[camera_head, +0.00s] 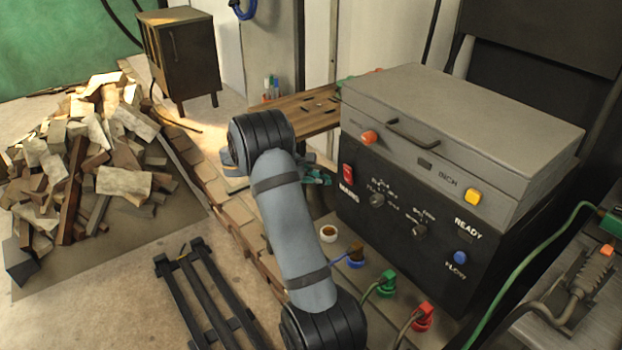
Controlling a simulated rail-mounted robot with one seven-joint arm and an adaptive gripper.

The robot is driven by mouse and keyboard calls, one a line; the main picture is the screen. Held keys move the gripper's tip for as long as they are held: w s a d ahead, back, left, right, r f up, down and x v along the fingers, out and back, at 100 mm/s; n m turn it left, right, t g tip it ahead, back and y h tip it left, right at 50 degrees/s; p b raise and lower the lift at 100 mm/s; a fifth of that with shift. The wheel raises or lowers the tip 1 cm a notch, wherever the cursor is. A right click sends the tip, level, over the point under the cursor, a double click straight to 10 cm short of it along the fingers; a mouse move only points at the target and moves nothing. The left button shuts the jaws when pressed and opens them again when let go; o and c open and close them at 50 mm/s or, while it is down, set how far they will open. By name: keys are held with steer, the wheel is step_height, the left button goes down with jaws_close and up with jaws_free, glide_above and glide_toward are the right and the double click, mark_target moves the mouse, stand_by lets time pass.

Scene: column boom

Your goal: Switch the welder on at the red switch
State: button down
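The welder's front panel (400,215) is black and stands right of my arm, under a grey top with a handle. The red switch (348,174) is a small rocker at the panel's upper left, above white lettering that I cannot read surely. It is in clear view, but I cannot tell its position. My arm rises in front of the panel's left side and bends at a black joint. I cannot make out my gripper; the far part of my arm is mostly hidden behind the nearer link.
A wooden bench (300,110) stands behind. Rubble (90,160) fills the left.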

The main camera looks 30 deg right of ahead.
mark_target(348, 173)
steer(key=shift+w+d+f, duration=0.1)
steer(key=shift+d+f, duration=0.05)
steer(key=shift+d, duration=1.3)
steer(key=shift+w+d+f, duration=0.1)
steer(key=shift+d, duration=1.3)
steer(key=p, duration=0.2)
steer(key=r+p, duration=0.1)
steer(key=p, duration=0.1)
steer(key=shift+s+d+r+y, duration=0.1)
steer(key=shift+d+r+y, duration=0.1)
steer(key=shift+d+y, duration=0.2)
steer(key=y+p, duration=0.1)
steer(key=p, duration=0.2)
steer(key=shift+d+r+p, duration=0.25)
steer(key=shift+d+p, duration=0.05)
steer(key=shift+p, duration=0.05)
steer(key=shift+a+f+b, duration=0.1)
steer(key=shift+f+b, duration=0.5)
steer(key=shift+b, duration=0.15)
steer(key=shift+r, duration=0.1)
